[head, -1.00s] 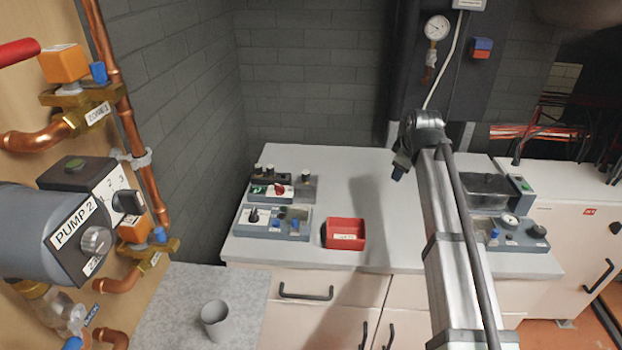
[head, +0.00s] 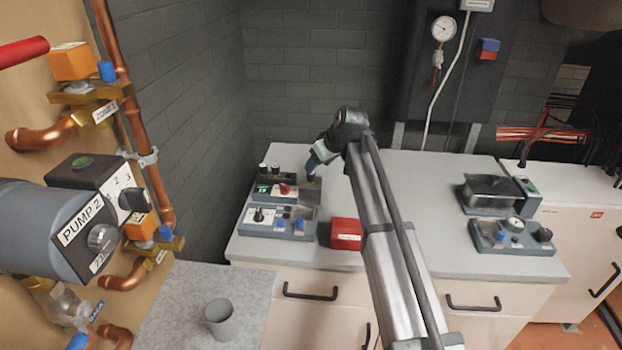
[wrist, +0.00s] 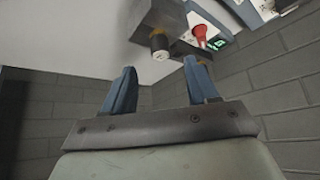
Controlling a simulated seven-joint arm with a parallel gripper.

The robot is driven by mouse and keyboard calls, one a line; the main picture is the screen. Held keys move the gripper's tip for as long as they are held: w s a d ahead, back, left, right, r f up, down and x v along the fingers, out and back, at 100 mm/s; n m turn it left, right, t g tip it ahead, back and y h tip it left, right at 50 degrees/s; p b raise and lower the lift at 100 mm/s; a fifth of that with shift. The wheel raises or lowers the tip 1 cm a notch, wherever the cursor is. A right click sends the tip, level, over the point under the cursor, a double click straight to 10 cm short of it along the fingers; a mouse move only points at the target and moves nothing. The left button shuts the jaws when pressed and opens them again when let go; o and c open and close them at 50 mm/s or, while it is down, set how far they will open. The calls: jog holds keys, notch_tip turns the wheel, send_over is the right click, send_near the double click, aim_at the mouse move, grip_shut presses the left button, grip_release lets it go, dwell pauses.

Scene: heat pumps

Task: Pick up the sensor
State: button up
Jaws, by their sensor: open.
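No thing in view is plainly labelled as the sensor, so I cannot tell for certain which one it is. In the wrist view a grey block (wrist: 172,18) with a dark, pale-tipped cylinder (wrist: 158,47) lies ahead of the fingers, near a red knob (wrist: 200,34) and a green display (wrist: 217,43). My gripper (wrist: 162,78) has its two blue fingers apart, with nothing held between them. In the head view my gripper (head: 317,161) hangs above the right end of the rear-left control device (head: 272,188); my arm partly hides the bench there.
A second control device (head: 275,223) sits just in front. A red box (head: 346,233) stands to its right, close to my arm. More devices (head: 509,235) stand at the bench's right. A grey cup (head: 221,318) stands on the lower left counter. Brick wall (head: 310,95) rises behind.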

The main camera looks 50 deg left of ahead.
aim_at(311, 181)
jog(key=shift+x, duration=3.5)
jog(key=shift+r, duration=0.1)
grip_shut()
